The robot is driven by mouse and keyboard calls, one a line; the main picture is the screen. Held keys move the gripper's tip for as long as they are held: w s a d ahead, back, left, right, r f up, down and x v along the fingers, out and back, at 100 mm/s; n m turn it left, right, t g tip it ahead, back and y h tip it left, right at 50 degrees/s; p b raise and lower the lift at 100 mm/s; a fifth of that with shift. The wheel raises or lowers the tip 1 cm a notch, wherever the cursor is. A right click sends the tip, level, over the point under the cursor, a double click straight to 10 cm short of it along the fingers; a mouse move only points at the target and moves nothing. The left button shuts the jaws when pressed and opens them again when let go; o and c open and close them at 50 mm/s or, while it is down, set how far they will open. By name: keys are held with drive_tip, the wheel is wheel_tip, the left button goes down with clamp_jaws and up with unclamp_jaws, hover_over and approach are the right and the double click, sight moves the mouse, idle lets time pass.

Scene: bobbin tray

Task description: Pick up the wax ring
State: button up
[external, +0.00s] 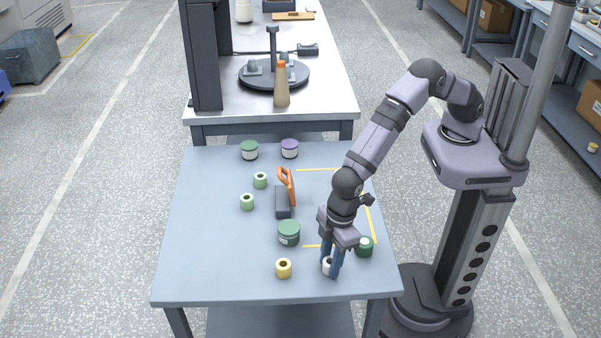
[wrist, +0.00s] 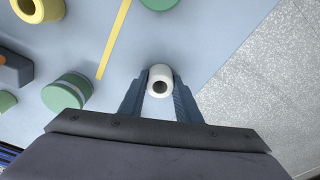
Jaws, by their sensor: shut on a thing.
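A small white ring (external: 327,265) with a dark hole stands near the front of the blue-grey table (external: 225,275), partly hidden by my fingers. My gripper (external: 332,268) points down and is shut on it, one finger on each side. In the wrist view, the white ring (wrist: 160,82) sits between the fingertips of my gripper (wrist: 160,88), its hole facing the camera. I cannot tell whether it still touches the table. No label marks it as wax. A yellow ring (external: 283,268) of similar size stands to its left, apart from my gripper.
A dark green spool (external: 364,246) stands close by on the right. A larger green tub (external: 289,233) is behind the yellow ring. An orange-handled tool (external: 287,187) and two pale green rings (external: 247,202) lie farther back. The table's front left is clear.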

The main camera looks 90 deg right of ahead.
wheel_tip(320, 180, up, 10)
drive_tip(key=b, duration=0.2)
drive_tip(key=w+d+r+m+p, duration=0.15)
drive_tip(key=w+d+r, duration=0.25)
drive_tip(key=w+d, duration=0.45)
drive_tip(key=s+d+m, duration=0.2)
drive_tip(key=d, duration=0.8)
drive_tip(key=s+d+m, duration=0.2)
drive_tip(key=d+m, duration=0.1)
drive_tip(key=d, duration=0.7)
drive_tip(key=s+f+n, duration=0.1)
drive_tip(key=n, duration=0.1)
drive_tip(key=s+f+n, duration=0.1)
drive_tip(key=n, duration=0.1)
drive_tip(key=s+f+n, duration=0.1)
drive_tip(key=s+n, duration=0.1)
drive_tip(key=shift+a+f+n+p, duration=0.25)
drive_tip(key=shift+f+n+p, duration=0.1)
drive_tip(key=shift+f, duration=0.05)
drive_tip(key=shift+f+p, duration=0.6)
drive_tip(key=shift+f, duration=4.4)
